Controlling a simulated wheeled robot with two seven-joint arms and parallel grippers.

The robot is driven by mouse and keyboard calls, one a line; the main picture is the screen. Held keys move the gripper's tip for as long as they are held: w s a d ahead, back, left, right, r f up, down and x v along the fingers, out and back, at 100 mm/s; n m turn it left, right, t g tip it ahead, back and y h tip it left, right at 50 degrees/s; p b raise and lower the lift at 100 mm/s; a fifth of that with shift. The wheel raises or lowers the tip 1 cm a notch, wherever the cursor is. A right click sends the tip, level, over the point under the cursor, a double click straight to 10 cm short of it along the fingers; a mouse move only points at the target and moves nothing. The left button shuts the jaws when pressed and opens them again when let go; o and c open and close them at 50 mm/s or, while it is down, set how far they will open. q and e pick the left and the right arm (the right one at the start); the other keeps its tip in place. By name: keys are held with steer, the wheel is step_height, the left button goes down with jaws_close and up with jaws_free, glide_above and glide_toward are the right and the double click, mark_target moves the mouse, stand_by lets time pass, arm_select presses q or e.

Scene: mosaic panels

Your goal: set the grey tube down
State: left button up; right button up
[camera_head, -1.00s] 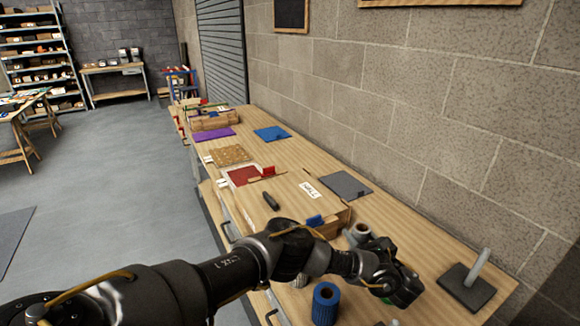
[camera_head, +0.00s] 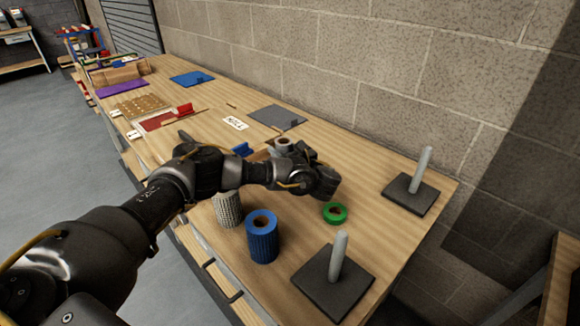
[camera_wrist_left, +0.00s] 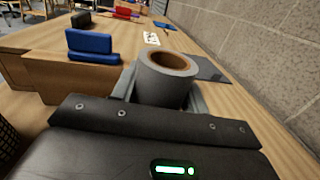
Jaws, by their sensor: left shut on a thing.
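The grey tube (camera_head: 284,145) is a smooth upright roll with a brown inner core. In the left wrist view the tube (camera_wrist_left: 167,78) stands between the fingers of my left gripper (camera_wrist_left: 160,98). In the head view my left gripper (camera_head: 300,160) is shut on it, and the hand hides the tube's lower part. The tube is beside the right end of the wooden box (camera_wrist_left: 75,75). I cannot tell whether its base touches the table (camera_head: 375,160). My right gripper is not in view.
A blue tube (camera_head: 262,241), a textured grey roll (camera_head: 228,209) and a green ring (camera_head: 335,213) stand near my left arm. Two dark bases with pegs (camera_head: 423,170) (camera_head: 338,258) are at right. A dark grey panel (camera_head: 277,117) lies behind. Bare table lies right of the hand.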

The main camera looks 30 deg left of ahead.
arm_select(q)
steer(key=shift+a+f, duration=0.1)
steer(key=shift+a, duration=0.1)
steer(key=shift+f, duration=0.15)
steer(key=f+b, duration=0.3)
steer(key=shift+w+a+f+b, duration=0.1)
steer(key=shift+w+f+b, duration=0.2)
steer(key=shift+w, duration=0.05)
steer(key=shift+f, duration=0.25)
steer(key=shift+r, duration=0.3)
steer(key=o, duration=1)
steer(key=shift+f, duration=0.2)
